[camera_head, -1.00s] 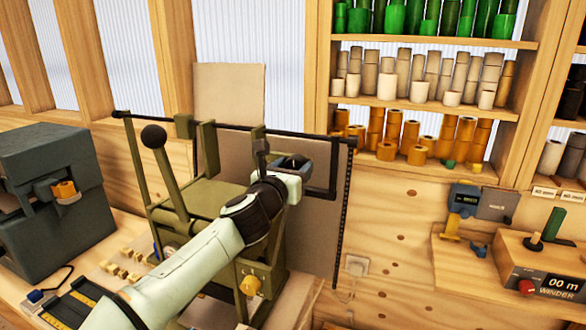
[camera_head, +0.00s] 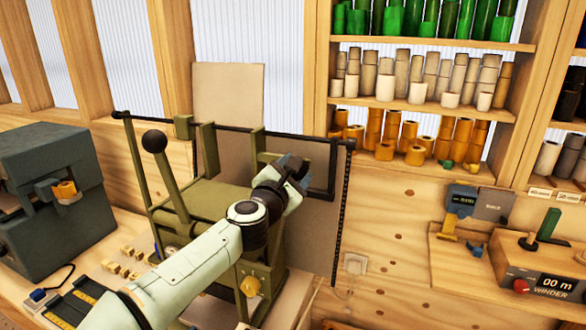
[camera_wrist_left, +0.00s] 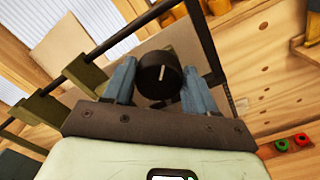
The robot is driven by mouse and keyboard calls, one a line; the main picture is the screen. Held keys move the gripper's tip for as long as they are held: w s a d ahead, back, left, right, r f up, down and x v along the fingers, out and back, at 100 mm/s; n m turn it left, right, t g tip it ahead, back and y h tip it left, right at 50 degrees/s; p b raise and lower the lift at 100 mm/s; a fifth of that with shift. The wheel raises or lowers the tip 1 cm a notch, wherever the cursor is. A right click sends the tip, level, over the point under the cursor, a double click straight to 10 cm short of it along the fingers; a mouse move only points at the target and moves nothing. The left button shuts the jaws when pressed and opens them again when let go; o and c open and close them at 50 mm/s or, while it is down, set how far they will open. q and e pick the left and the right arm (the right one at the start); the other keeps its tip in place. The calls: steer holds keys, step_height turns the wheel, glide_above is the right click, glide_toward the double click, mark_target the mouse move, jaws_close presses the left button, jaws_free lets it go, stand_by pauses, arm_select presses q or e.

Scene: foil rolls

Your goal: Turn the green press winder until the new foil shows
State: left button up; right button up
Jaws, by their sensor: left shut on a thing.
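The olive-green press (camera_head: 205,193) stands on the bench left of the middle, with a long lever ending in a black ball (camera_head: 154,141). Its winder knob (camera_wrist_left: 160,75) is black and round with a white line, seen end-on in the left wrist view. My left gripper (camera_wrist_left: 160,88) is shut on the knob, one blue-grey finger on each side. In the head view the left gripper (camera_head: 292,172) is at the press's right side, and the knob is hidden there. I cannot make out any foil on the press. My right gripper is not in view.
A dark grey machine (camera_head: 50,190) stands left of the press. Shelves with several green, beige and orange rolls (camera_head: 390,134) are at the back right. A wooden winder box (camera_head: 535,265) reading "00 m" is at the lower right. A dark bar frame (camera_head: 333,172) is close to my left gripper.

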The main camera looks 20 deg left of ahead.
arm_select(q)
steer(key=m+p, duration=0.2)
steer(key=m, duration=0.9)
steer(key=shift+f, duration=0.2)
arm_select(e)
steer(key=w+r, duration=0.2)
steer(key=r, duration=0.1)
arm_select(q)
steer(key=shift+m, duration=0.4)
steer(key=o, duration=1)
steer(key=shift+s, duration=0.1)
steer(key=s, duration=0.9)
steer(key=s+d+b, duration=0.1)
steer(key=s, duration=0.3)
steer(key=shift+s, duration=0.15)
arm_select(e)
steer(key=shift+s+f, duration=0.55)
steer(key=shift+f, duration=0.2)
arm_select(q)
steer(key=shift+o, duration=0.3)
